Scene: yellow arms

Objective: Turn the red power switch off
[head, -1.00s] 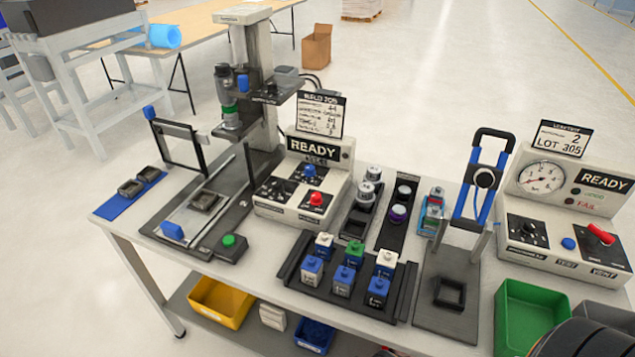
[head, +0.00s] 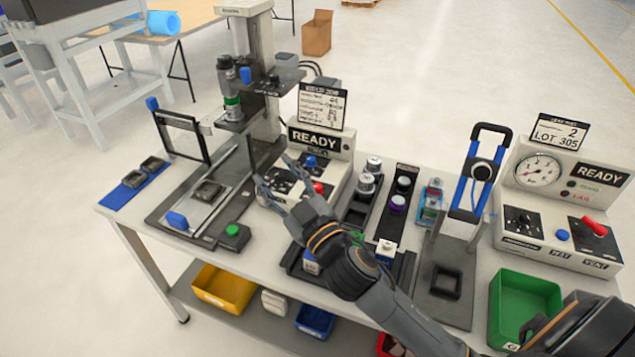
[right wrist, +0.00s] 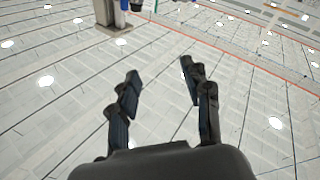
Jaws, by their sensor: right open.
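A red knob (head: 318,188) sits at the front right of the left READY control box (head: 318,143), partly covered by my right gripper and wrist. A second red control, a lever (head: 594,226), sits on the right READY box (head: 602,174). I cannot read which is labelled power. My right gripper (head: 272,172) is open and empty, in front of the left box in the picture, its fingers left of the red knob. In the right wrist view, the open fingers (right wrist: 160,85) have nothing between them and point toward the ceiling lights. My left gripper is not in view.
A press stand (head: 250,75) rises behind and left of the gripper.

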